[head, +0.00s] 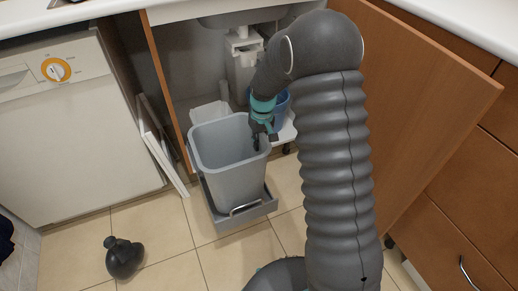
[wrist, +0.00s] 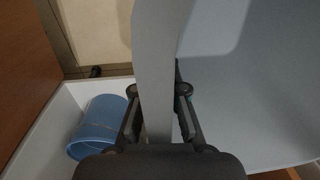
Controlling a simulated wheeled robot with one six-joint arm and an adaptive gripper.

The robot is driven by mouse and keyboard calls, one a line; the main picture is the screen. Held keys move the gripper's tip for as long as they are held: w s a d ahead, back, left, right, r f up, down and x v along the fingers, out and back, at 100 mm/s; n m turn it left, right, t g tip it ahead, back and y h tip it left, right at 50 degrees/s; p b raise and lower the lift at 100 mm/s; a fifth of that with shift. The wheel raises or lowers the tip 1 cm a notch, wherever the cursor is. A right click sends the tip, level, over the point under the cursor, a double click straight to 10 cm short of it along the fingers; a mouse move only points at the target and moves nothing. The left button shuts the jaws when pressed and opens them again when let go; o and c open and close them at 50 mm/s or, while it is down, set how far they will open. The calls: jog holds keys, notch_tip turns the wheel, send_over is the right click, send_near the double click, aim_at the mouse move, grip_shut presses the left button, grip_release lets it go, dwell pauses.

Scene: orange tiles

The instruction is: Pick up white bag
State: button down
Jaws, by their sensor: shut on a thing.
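My gripper (head: 263,140) is at the right rim of the grey bin (head: 232,180) in the head view. In the wrist view my gripper (wrist: 158,122) has one finger on each side of the bin's grey rim (wrist: 156,60) and is shut on it. The bin stands on a grey pull-out tray in front of the open sink cabinet. A whitish object (head: 210,111) shows behind the bin; I cannot tell whether it is a bag or a container. No clear white bag is seen.
The open wooden door (head: 420,110) is at the right and a white appliance (head: 70,130) at the left. A dark round object (head: 124,258) lies on the tiles.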

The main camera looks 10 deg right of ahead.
jog(key=shift+f, duration=1.4)
jog(key=c, duration=1.2)
grip_release()
